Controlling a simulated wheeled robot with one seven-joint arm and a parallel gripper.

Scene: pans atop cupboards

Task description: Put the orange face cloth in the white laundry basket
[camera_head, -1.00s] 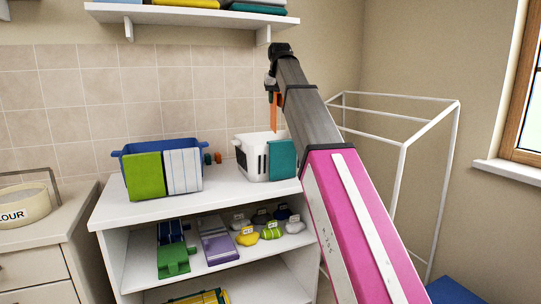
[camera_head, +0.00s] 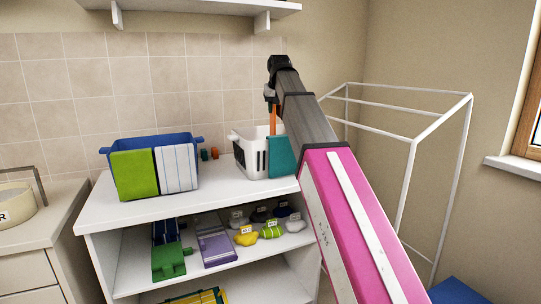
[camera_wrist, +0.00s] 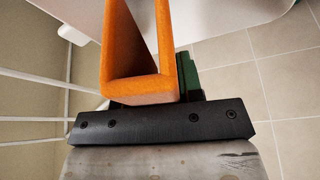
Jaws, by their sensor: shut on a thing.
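My gripper (camera_head: 271,101) is shut on the orange face cloth (camera_head: 273,120), which hangs down from it as a narrow strip. The white laundry basket (camera_head: 246,153) stands on the cupboard top, with slots in its side and a teal cloth (camera_head: 281,157) over its front right. The orange cloth's lower end is at the height of the basket's rim in the picture; I cannot tell how far it reaches inside.
A blue basket (camera_head: 190,142) with green and striped cloths stands left on the cupboard top (camera_head: 215,192). Two small items (camera_head: 209,154) sit between the baskets. A wall shelf (camera_head: 200,6) is above. A white frame rack (camera_head: 412,150) stands right.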

